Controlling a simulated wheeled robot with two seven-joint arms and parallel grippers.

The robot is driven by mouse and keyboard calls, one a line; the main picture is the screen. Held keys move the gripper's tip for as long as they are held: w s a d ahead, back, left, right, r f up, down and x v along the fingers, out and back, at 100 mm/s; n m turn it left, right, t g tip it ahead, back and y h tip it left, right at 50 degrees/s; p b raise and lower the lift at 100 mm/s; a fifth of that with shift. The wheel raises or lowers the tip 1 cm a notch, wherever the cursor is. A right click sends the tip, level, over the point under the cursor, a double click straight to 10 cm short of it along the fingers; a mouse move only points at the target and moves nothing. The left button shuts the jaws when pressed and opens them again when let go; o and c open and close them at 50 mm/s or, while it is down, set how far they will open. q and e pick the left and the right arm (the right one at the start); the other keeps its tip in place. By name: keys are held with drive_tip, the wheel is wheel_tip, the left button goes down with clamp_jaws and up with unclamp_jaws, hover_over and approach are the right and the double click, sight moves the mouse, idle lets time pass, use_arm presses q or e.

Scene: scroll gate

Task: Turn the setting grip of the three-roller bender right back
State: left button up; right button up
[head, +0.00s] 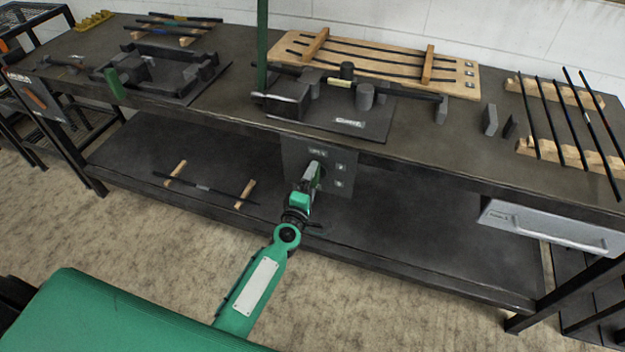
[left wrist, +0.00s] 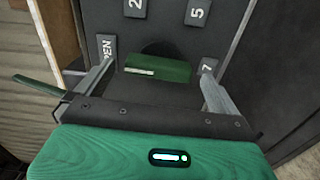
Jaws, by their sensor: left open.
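The three-roller bender (head: 345,97) stands on a dark base plate at the middle of the bench. Its dark dial panel (head: 343,172) hangs at the bench front; white labels including OPEN, 2, 5 and 7 show on the panel in the left wrist view (left wrist: 165,18). The setting grip (left wrist: 160,68) is a short green bar lying across the picture there. My left gripper (head: 315,168) is at the panel, open, one finger beyond each end of the grip with visible gaps. In the head view my gripper hides the grip. My right gripper is not in view.
A tall green lever (head: 262,45) rises at the bender's left side. A wooden board with dark rods (head: 465,72) lies behind the bender. A rod rack (head: 600,160) stands at the right, above a grey drawer (head: 550,228). A lower shelf (head: 410,225) runs under the bench.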

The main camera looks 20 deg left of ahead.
use_arm(q)
drive_tip(key=s, duration=1.2)
drive_tip(key=shift+s+a+b, duration=0.15)
drive_tip(key=shift+a+b, duration=0.05)
drive_tip(key=shift+b, duration=0.15)
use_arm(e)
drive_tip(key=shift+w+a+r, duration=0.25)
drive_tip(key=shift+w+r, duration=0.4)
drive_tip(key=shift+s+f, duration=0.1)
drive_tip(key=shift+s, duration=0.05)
